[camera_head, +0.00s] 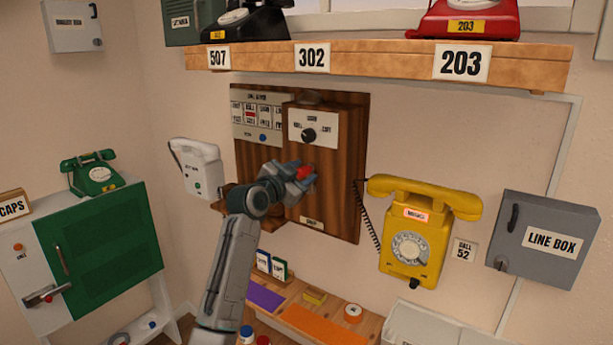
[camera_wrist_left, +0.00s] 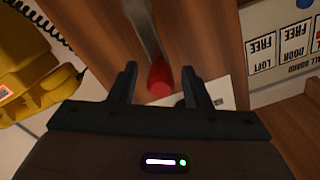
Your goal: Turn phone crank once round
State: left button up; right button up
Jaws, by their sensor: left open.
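The wooden wall phone box (camera_head: 335,205) hangs on the middle of the wall. Its crank has a red knob (camera_head: 304,173), which shows in the left wrist view (camera_wrist_left: 160,80) at the end of a grey metal arm (camera_wrist_left: 141,25). My left gripper (camera_head: 300,178) is in front of the box at the knob. In the left wrist view its two fingers (camera_wrist_left: 158,88) are open, with the knob between them and gaps at both sides. Most of the crank arm is hidden by the gripper in the head view. My right gripper is not in view.
A yellow dial phone (camera_head: 430,215) with a coiled cord is on the wall right of the box. A white phone (camera_head: 198,170) hangs to its left. A wooden shelf (camera_head: 385,62) runs above, and a bench (camera_head: 325,315) with small items stands below. A grey line box (camera_head: 545,240) is far right.

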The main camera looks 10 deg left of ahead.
pick_arm(q)
jog(key=shift+p+v, duration=0.6)
jog(key=shift+v, duration=2.85)
